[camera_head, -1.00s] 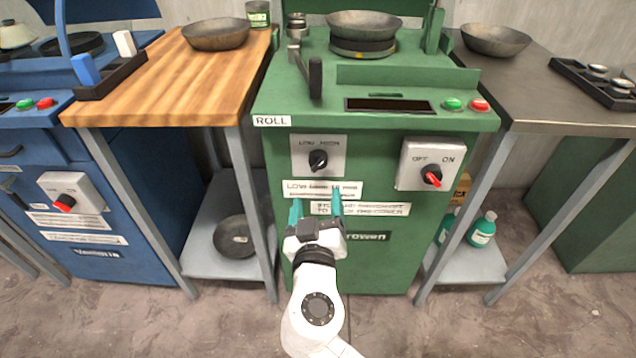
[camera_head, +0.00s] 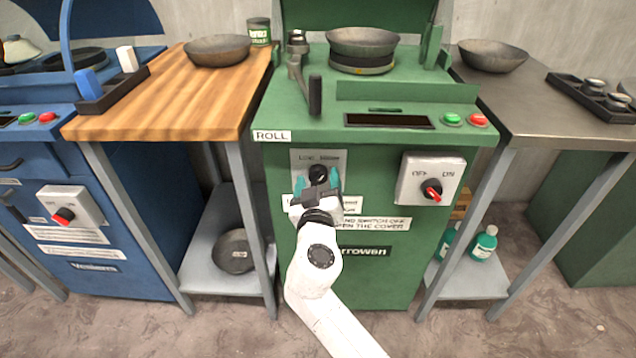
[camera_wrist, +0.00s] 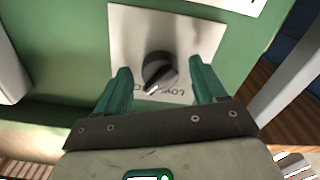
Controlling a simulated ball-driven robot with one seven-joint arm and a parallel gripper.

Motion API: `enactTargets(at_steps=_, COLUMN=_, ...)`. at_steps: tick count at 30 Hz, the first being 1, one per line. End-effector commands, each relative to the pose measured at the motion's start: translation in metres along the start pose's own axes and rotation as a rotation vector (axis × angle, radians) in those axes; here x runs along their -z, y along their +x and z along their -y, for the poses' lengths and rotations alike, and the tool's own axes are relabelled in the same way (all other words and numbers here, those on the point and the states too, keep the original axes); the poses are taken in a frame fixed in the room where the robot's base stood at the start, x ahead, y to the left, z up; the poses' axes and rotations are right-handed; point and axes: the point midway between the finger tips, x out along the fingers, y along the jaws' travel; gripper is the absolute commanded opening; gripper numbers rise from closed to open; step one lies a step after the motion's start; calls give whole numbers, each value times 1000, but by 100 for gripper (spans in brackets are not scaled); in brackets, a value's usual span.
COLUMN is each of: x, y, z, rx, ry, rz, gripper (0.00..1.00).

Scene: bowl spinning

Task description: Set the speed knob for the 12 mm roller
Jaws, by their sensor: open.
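The black speed knob (camera_head: 318,172) sits on a grey plate (camera_head: 299,158) on the front of the green machine marked ROLL. Its plate carries the words LOW and HIGH, partly hidden by my gripper. In the wrist view the knob (camera_wrist: 158,70) shows a pale pointer line. My gripper (camera_head: 319,184), with teal fingers, is open in front of the plate. In the wrist view one finger of my gripper (camera_wrist: 163,82) is on each side of the knob, with gaps between. I cannot tell whether the fingertips reach the plate. The roller's size cannot be read here.
An OFF/ON switch with a red handle (camera_head: 431,190) is to the right of the knob. Labels (camera_head: 372,224) lie below, partly covered by my gripper. Green and red buttons (camera_head: 478,120) are on the top. A wooden table (camera_head: 165,105) and a metal table (camera_head: 520,105) flank the machine.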

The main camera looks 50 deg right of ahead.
Motion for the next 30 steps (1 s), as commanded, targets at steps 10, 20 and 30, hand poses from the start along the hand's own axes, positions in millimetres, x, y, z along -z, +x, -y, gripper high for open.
enactTargets(at_steps=10, x=0, y=0, z=0, rx=0, ry=0, rz=1, gripper=54)
enactTargets(at_steps=20, x=0, y=0, z=0, rx=1, ry=0, rz=1, gripper=22)
enactTargets(at_steps=30, x=0, y=-1, z=1, rx=2, ry=-27, rz=1, gripper=16)
